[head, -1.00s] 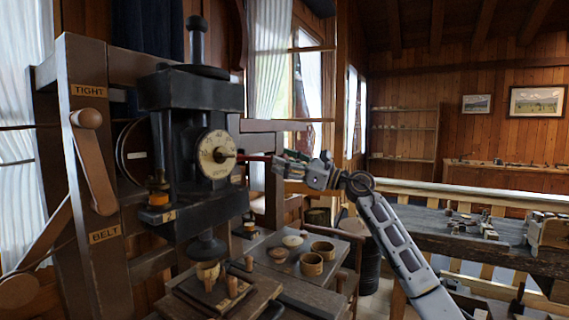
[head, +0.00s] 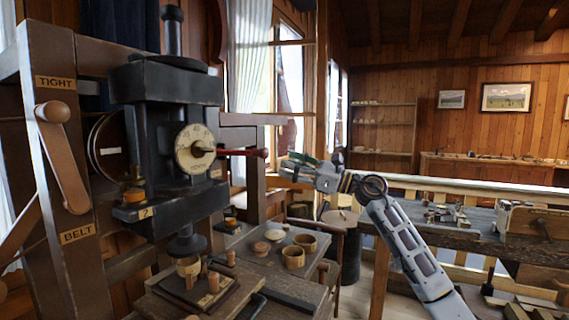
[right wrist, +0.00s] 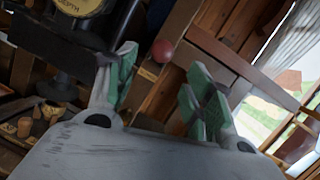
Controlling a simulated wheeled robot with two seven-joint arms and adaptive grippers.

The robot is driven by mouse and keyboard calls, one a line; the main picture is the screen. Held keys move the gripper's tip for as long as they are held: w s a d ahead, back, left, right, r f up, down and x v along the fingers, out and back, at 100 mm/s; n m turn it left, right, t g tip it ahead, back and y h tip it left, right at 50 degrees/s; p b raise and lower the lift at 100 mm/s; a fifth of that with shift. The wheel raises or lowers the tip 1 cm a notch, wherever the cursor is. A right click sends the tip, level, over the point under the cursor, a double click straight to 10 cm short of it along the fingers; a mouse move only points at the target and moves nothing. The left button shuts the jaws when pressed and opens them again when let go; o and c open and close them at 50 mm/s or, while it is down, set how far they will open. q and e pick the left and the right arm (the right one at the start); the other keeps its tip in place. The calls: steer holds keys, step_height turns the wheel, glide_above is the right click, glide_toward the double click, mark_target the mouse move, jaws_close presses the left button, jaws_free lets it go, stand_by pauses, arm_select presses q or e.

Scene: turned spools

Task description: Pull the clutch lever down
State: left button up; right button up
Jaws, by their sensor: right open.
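A dark press-like machine (head: 174,95) stands at the left with a round depth dial (head: 196,148). A level lever rod (head: 235,152) sticks out to the right from beside the dial and ends in a red knob (head: 265,153). I see no label on this lever. My right gripper (head: 287,167) is open and empty, just right of the knob and slightly lower in the picture. In the right wrist view the red knob (right wrist: 163,50) shows beyond the gap between the green-padded fingers (right wrist: 160,88), apart from them. My left gripper is not in view.
A wooden handle (head: 64,165) sits between the TIGHT and BELT labels on the left post. Small wooden cups (head: 293,257) stand on a bench below the dial. A workbench (head: 450,235) runs behind my right arm. The air around the knob looks clear.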

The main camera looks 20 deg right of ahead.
steer(key=shift+v, duration=1.6)
